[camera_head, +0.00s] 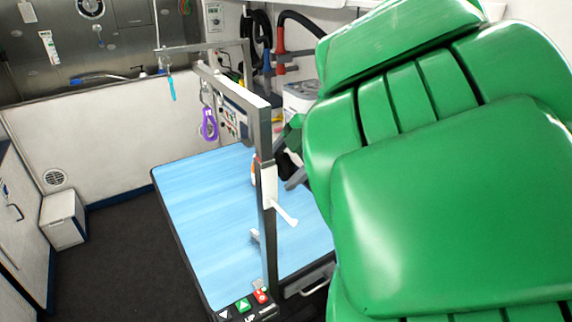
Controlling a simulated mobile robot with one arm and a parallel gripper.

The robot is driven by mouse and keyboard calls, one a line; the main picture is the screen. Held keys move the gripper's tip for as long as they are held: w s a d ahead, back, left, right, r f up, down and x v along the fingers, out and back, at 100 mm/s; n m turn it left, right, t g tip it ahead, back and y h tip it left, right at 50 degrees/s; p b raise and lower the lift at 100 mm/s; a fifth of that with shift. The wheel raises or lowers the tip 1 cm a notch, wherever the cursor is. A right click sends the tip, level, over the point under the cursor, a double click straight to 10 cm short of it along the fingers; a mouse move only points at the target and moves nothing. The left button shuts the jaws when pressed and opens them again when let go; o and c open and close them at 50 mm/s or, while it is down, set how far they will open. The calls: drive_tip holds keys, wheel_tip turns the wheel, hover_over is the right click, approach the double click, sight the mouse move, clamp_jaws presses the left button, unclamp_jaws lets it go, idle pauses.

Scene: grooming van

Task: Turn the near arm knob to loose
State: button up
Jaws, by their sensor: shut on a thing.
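The near grooming arm (236,92) is a grey metal bar reaching back from the top of an upright post (266,135) at the table's near edge. A white clamp sleeve (269,187) sits on the post, with a white lever (285,214) slanting down to the right. My gripper (283,165) is small and dark in this view, just right of the post at the sleeve's height. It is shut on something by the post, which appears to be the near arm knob. My green arm and the post hide most of the grip, so the knob's setting cannot be read.
The blue grooming table (205,215) is mostly clear. A purple loop (209,124) hangs from the near arm. A far arm (200,47) stands behind. Control buttons (243,305) sit at the near edge. Open floor (110,260) lies left; my arm fills the right.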

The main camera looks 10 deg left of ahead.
drive_tip(key=n+t+y, duration=0.1)
drive_tip(key=t+y, duration=0.1)
drive_tip(key=y, duration=0.1)
drive_tip(key=shift+d+f+t, duration=0.1)
drive_tip(key=shift+t, duration=0.3)
drive_tip(key=shift+n+t+y, duration=0.7)
drive_tip(key=shift+t+y, duration=0.4)
drive_tip(key=shift+y, duration=0.8)
drive_tip(key=shift+s, duration=0.1)
drive_tip(key=o, duration=1)
drive_tip(key=shift+c, duration=0.2)
drive_tip(key=shift+m+g+h, duration=0.7)
drive_tip(key=shift+g+h, duration=0.6)
drive_tip(key=shift+h, duration=0.6)
drive_tip(key=shift+m+g+h, duration=0.6)
drive_tip(key=shift+g+h, duration=1.1)
drive_tip(key=shift+h, duration=0.3)
